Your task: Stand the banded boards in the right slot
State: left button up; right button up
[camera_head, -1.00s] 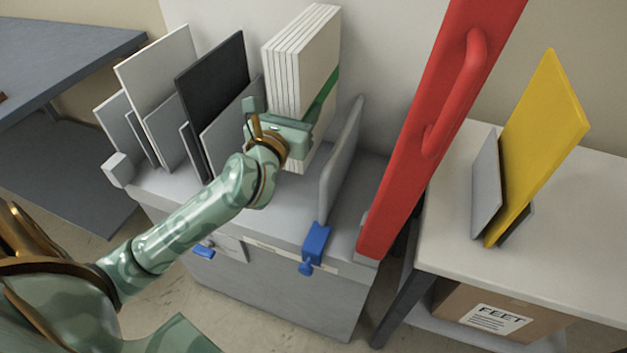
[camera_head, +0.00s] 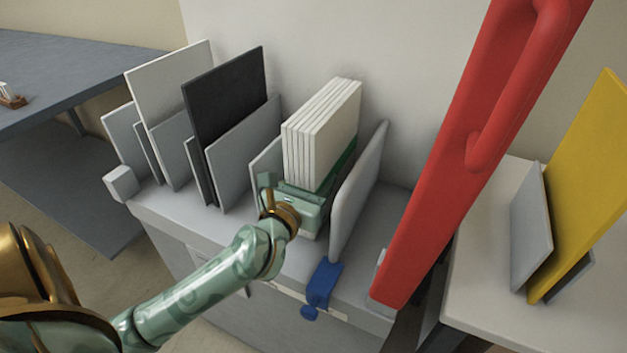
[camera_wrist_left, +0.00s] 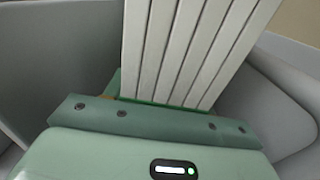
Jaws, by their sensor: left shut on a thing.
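The banded boards (camera_head: 322,133) are a stack of several white boards with a green band (camera_head: 343,160) low around them. They stand upright between a grey divider (camera_head: 265,165) on the left and a thicker grey padded plate (camera_head: 358,190) on the right. My left gripper (camera_head: 303,200) is shut on the stack near its lower part. The left wrist view shows the board edges (camera_wrist_left: 190,50) rising from the jaws, with grey walls on both sides. Whether the bottom of the stack touches the slot floor is hidden by the gripper. My right gripper is not in view.
A white board (camera_head: 170,85) and a black board (camera_head: 225,95) stand between grey dividers to the left. A blue clamp (camera_head: 321,285) sits at the rack's front edge. A large red bar (camera_head: 470,150) rises close on the right. A yellow board (camera_head: 590,180) stands on the side table.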

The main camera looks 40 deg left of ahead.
pick_arm(q)
jog(key=o, duration=1.4)
jog(key=shift+f, duration=0.1)
jog(key=shift+c, duration=0.2)
jog(key=p+v, duration=0.1)
jog(key=v, duration=1.1)
jog(key=shift+p, duration=0.4)
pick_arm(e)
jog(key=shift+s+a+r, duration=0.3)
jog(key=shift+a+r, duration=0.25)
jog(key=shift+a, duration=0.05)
